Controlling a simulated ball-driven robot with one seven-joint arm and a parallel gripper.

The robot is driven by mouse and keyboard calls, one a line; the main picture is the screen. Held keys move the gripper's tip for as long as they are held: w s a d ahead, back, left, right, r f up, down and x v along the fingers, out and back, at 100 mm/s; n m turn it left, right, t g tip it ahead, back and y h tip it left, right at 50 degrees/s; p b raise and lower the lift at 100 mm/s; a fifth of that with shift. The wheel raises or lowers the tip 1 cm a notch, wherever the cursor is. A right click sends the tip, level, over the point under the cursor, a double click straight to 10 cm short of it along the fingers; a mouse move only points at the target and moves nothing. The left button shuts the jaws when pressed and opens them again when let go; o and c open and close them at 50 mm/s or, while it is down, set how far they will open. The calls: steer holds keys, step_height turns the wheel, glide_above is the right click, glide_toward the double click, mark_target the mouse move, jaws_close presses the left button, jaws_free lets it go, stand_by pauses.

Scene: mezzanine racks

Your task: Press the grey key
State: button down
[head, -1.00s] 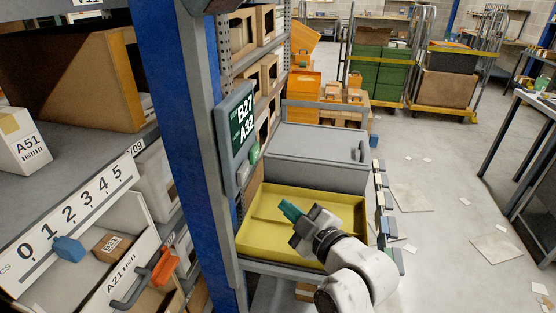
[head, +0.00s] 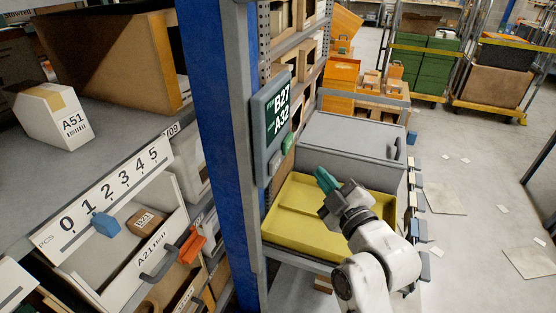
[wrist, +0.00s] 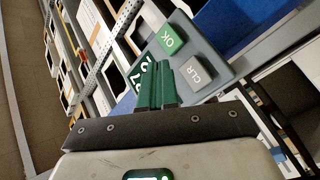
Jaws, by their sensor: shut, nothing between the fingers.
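The grey key (wrist: 197,72), marked CLR, is on the grey panel (wrist: 213,60) in the wrist view, beside the green OK key (wrist: 170,40). In the head view the panel (head: 261,133) is on the rack post, showing B27 and A32, and the green key (head: 287,143) shows at its lower edge. My gripper (head: 321,175) has green fingers, shut and empty, to the right of and below the keys. In the wrist view my fingertips (wrist: 161,66) appear left of the grey key and below the green one. I cannot tell the remaining gap.
A yellow tray (head: 290,231) lies under my gripper, with a grey lidded box (head: 345,150) behind it. The blue rack post (head: 212,120) stands left of the panel. A white drawer (head: 150,263) with a blue block and a carton is at lower left.

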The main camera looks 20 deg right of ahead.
mark_target(281, 158)
steer(key=w+a, duration=0.3)
steer(key=a, duration=0.2)
steer(key=shift+w, duration=0.35)
steer(key=shift+a, duration=0.25)
stand_by(1.6)
steer(key=shift+w+a, duration=0.2)
steer(key=shift+w, duration=0.05)
steer(key=shift+w+a+b, duration=0.25)
steer(key=shift+a+b, duration=0.15)
steer(key=shift+b, duration=0.15)
stand_by(0.8)
steer(key=shift+s+d, duration=0.1)
steer(key=shift+d, duration=0.05)
steer(key=shift+s+d+p, duration=0.45)
steer(key=shift+d+p, duration=0.1)
steer(key=shift+p, duration=0.3)
steer(key=shift+d, duration=0.1)
